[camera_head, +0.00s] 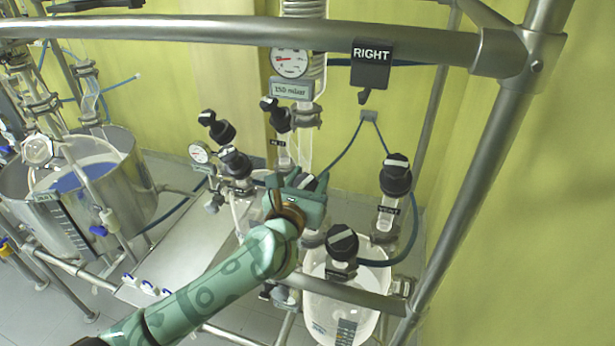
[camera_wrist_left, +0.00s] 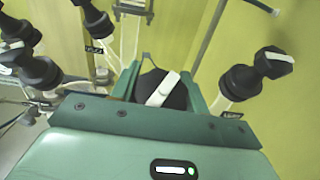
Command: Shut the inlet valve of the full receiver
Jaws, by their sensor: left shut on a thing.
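My left gripper (camera_head: 308,184) reaches in from the lower left and is shut on a black valve knob with a white bar across it. In the left wrist view the knob (camera_wrist_left: 176,93) sits between the two green fingers, its white bar slanting. The head view mostly hides this knob and any label on it behind my gripper. A round glass receiver (camera_head: 372,287) stands at the lower right; its fill level is hard to tell. Another receiver is not clearly seen behind my arm. My right gripper is not in view.
Other black knobs stand close by: one above the receiver (camera_head: 342,243), one on the vent line (camera_head: 396,174), several to the left (camera_head: 236,163). A "RIGHT" sign (camera_head: 371,64) hangs on the steel frame (camera_head: 240,33). A gauge (camera_head: 289,62) and a steel vessel (camera_head: 125,190) are behind.

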